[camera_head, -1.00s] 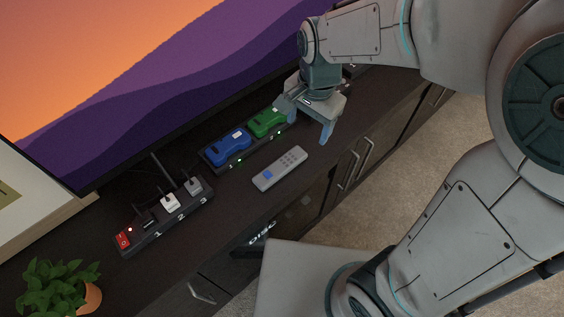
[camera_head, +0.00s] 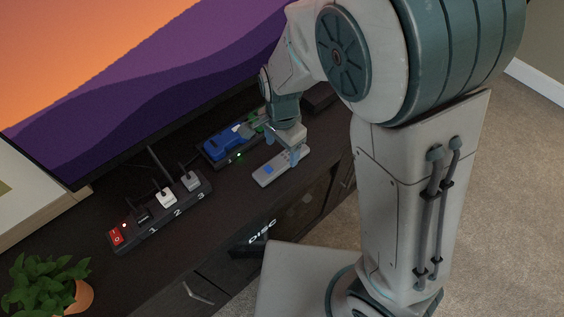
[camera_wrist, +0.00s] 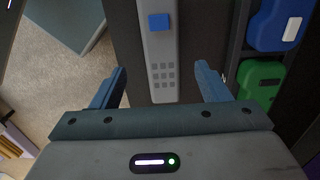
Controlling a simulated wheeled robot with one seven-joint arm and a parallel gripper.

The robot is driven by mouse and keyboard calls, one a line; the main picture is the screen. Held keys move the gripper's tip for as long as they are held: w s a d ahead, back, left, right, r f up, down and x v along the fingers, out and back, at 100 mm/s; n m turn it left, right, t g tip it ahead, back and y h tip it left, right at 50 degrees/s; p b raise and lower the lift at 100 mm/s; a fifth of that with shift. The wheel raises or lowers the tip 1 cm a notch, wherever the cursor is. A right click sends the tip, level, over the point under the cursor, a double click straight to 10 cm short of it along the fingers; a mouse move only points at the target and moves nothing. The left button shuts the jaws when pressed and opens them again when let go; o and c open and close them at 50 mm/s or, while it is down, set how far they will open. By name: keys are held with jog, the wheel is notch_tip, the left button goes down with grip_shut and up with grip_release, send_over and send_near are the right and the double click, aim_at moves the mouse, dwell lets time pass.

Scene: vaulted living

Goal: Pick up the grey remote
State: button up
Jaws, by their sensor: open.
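The grey remote (camera_head: 272,172) lies on the dark cabinet top in the head view, with a blue button and a keypad. My gripper (camera_head: 282,146) is over its right end, partly hiding it. In the wrist view the remote (camera_wrist: 159,55) runs lengthwise between the two blue fingers of my gripper (camera_wrist: 161,88), its keypad end nearest the palm. The fingers are open, with a gap on each side of the remote. I cannot tell how high they are above the cabinet top.
A dock with a blue device (camera_head: 224,144) and a green device (camera_wrist: 260,80) stands just behind the remote. A power strip (camera_head: 162,211) with a red switch and a potted plant (camera_head: 48,287) are on the left. The television (camera_head: 120,95) stands behind the dock. The cabinet (camera_head: 215,215) has a front edge near the remote.

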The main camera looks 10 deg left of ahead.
aim_at(280, 162)
jog(key=f, duration=0.1)
jog(key=f+b, duration=0.1)
jog(key=f, duration=0.3)
jog(key=shift+s+a+f, duration=0.1)
jog(key=shift+a, duration=0.15)
jog(key=shift+c, duration=0.3)
jog(key=c, duration=1.1)
jog(key=shift+o, duration=0.2)
